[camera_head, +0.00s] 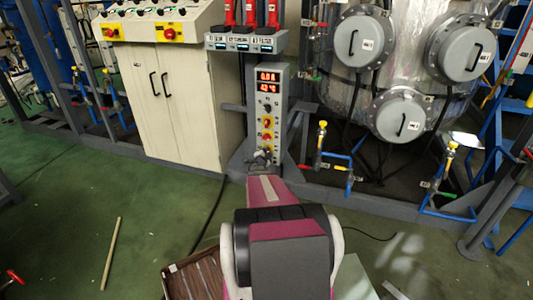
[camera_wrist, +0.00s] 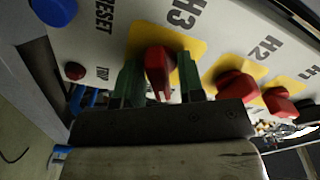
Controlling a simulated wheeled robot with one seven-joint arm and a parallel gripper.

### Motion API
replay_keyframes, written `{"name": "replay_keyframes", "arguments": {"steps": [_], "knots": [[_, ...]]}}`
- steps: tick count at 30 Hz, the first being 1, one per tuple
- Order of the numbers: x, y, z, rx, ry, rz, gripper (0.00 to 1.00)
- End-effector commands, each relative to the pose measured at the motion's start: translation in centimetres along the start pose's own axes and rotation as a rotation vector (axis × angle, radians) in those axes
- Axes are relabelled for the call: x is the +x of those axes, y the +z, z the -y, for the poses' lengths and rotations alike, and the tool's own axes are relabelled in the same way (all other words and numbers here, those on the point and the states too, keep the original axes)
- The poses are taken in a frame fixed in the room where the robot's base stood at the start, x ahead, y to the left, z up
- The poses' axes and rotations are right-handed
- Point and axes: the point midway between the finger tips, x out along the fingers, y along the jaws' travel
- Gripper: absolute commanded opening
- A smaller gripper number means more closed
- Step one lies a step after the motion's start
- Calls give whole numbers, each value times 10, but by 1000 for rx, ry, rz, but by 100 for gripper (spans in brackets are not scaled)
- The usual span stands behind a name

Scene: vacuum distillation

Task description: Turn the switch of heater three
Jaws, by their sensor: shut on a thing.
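The H3 switch (camera_wrist: 156,62) is a red knob on a yellow plate, with "H3" printed beside it, in the wrist view. My gripper (camera_wrist: 157,80) has its two green fingers on either side of this knob and is shut on it. In the head view my gripper (camera_head: 263,157) is at the lower part of the grey control column (camera_head: 280,100), and the H3 knob cannot be made out there. The similar red H2 switch (camera_wrist: 236,84) and H1 switch (camera_wrist: 280,102) sit to the right in the wrist view.
A blue RESET button (camera_wrist: 54,10) and a small red button (camera_wrist: 75,71) are left of H3. A stick (camera_head: 110,255) lies on the green floor.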

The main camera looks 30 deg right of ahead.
Motion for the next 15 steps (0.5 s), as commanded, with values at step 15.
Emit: {"name": "replay_keyframes", "arguments": {"steps": [15], "knots": [[-1, 0, -2, 417, 3, 2, 12]]}}
